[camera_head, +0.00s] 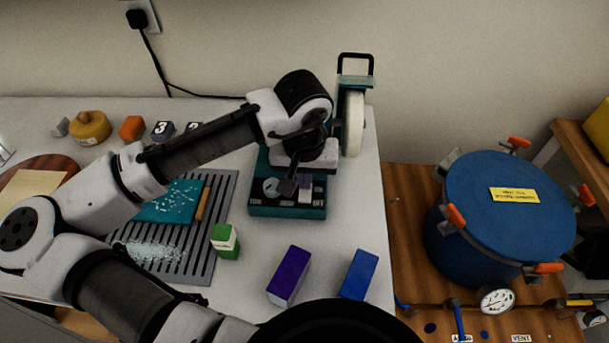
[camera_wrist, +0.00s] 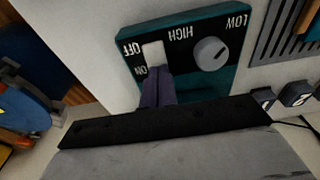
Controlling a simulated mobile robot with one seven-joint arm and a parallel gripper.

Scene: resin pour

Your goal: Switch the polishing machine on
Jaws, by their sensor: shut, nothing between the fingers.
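The polishing machine (camera_head: 287,211) has a teal base and a white buffing wheel (camera_head: 352,125) and stands at the back right of the white table. My gripper (camera_head: 304,189) is over the panel, shut and empty. In the wrist view its fingertips (camera_wrist: 157,80) are at the ON end of the switch and hide that end. I cannot tell whether they touch it or which way it is set.
A purple box (camera_head: 288,277), a blue box (camera_head: 358,275) and a green-and-white box (camera_head: 225,241) stand in front of the machine. A grey slotted mat (camera_head: 220,200) lies to its left. A blue pressure pot (camera_head: 505,215) stands on the wooden table at right.

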